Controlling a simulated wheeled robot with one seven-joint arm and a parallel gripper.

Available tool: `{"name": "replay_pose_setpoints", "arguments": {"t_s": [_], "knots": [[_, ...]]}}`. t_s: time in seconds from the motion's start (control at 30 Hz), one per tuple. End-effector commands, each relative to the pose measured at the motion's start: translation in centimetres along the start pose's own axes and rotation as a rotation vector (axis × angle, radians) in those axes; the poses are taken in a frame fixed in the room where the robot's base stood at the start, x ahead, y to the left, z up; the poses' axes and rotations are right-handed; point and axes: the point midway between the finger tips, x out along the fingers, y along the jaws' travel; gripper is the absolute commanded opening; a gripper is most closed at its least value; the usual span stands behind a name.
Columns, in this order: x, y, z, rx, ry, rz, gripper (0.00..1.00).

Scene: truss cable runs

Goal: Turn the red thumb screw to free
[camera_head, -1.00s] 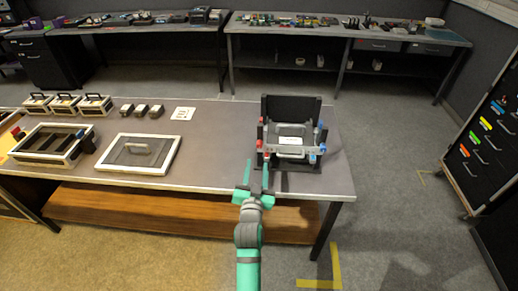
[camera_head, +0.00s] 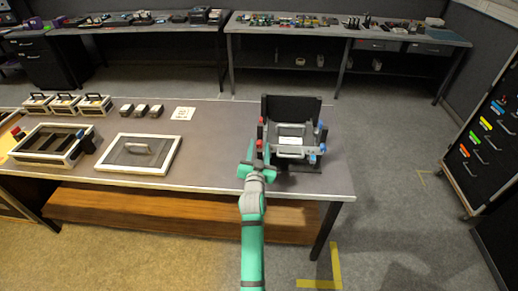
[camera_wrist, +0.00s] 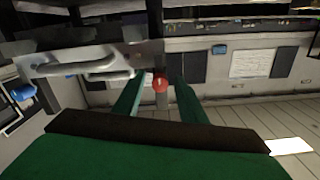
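A black and clear fixture (camera_head: 291,108) with a grey handle stands near the bench's right end. Red thumb screws show on its left side: a lower one (camera_head: 259,146) and an upper one (camera_head: 261,121). My gripper (camera_head: 256,164) is at the fixture's front left, close to the lower red screw. In the wrist view my gripper (camera_wrist: 160,92) is open, and a round red thumb screw (camera_wrist: 160,84) shows between its two green fingers, near the tips. I cannot tell whether the fingers touch it. The fixture's handle (camera_wrist: 100,68) shows at the left of this view.
Blue knobs (camera_head: 322,148) sit on the fixture's right side. A framed panel with a handle (camera_head: 140,153), an open frame box (camera_head: 47,143) and several small dark blocks (camera_head: 142,110) lie on the left of the bench. The bench top (camera_head: 215,150) between panel and fixture is clear.

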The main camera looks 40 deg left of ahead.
Motion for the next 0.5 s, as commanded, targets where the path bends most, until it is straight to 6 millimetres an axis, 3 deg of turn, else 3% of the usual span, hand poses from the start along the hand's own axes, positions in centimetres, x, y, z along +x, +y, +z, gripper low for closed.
{"name": "replay_pose_setpoints", "arguments": {"t_s": [0.13,0.3,0.5], "knots": [[-0.02,-0.01,0.02,0.000,0.000,0.000,0.35],[-0.03,-0.01,0.03,0.000,-0.001,0.000,0.00],[-0.04,0.00,0.04,-0.005,-0.001,0.000,0.00]]}}
